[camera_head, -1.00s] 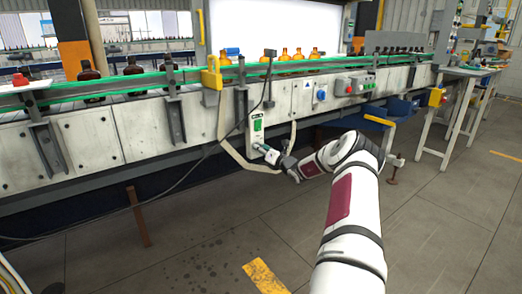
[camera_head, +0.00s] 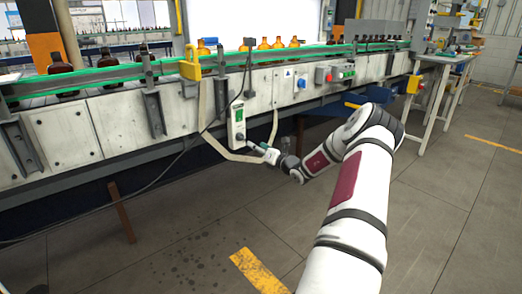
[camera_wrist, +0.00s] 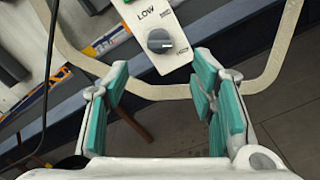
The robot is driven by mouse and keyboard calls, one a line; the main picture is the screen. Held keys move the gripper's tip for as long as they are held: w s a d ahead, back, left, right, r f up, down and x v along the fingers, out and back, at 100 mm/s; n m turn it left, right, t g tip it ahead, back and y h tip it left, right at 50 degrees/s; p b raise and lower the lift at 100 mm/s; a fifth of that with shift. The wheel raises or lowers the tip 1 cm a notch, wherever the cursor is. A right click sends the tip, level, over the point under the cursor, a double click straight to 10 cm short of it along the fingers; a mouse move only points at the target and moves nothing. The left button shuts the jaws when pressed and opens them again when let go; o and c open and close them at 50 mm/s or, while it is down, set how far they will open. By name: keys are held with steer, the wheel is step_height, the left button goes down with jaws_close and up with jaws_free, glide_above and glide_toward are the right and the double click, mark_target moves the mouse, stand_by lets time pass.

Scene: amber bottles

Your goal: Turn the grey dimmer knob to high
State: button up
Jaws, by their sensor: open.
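The grey dimmer knob (camera_wrist: 159,41) is on a white control box (camera_wrist: 142,17). In the wrist view, the word LOW is printed above the knob, and a pale mark on the knob points right. More small print at its lower right is unreadable. In the head view the box (camera_head: 237,121) hangs on the conveyor's front, with a green part above the knob (camera_head: 240,138). My gripper (camera_wrist: 160,68) is open and empty. Its teal pads stand left and right of the knob's line, apart from it. My gripper (camera_head: 256,145) is just right of the box's lower end.
The conveyor (camera_head: 110,125) carries amber bottles (camera_head: 278,43) behind a green rail. A beige cable (camera_head: 203,112) loops around the box, and a dark cable (camera_head: 150,178) runs down left. A yellow bracket (camera_head: 190,64) sticks out above. The floor in front is open.

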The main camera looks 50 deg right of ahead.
steer(key=shift+v, duration=1.05)
